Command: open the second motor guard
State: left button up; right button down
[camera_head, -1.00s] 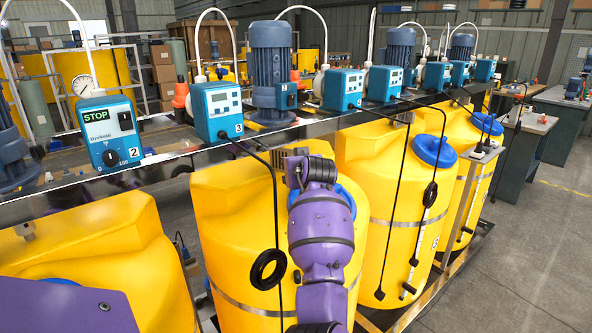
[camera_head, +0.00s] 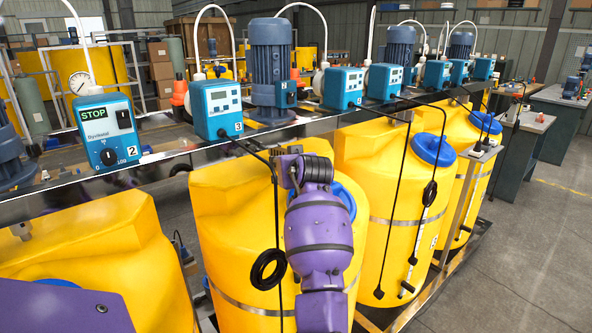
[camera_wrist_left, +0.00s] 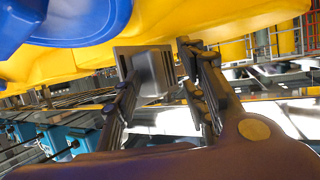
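A tall blue ribbed motor (camera_head: 270,60) stands upright on the skid's steel rail between two pump units in the head view; I cannot clearly make out a separate guard on it. My purple arm rises over the middle yellow tank, and its dark end hides its fingers. In the left wrist view, which is turned roughly upside down, my left gripper (camera_wrist_left: 160,85) has its fingers apart. A grey slotted metal bracket (camera_wrist_left: 146,70) stands between or just beyond them, in front of the yellow tank; contact cannot be told. My right gripper is not in view.
A pump marked 2 (camera_head: 109,131) with a green STOP display and a pump marked 3 (camera_head: 216,110) sit on the rail. The yellow tank (camera_head: 215,215) has a black cable hanging at its front. Open floor (camera_head: 530,260) lies at the right.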

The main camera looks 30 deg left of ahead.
pick_arm(q)
jog(key=v, duration=1)
jog(key=shift+w+d, duration=0.3)
jog(key=shift+w, duration=0.05)
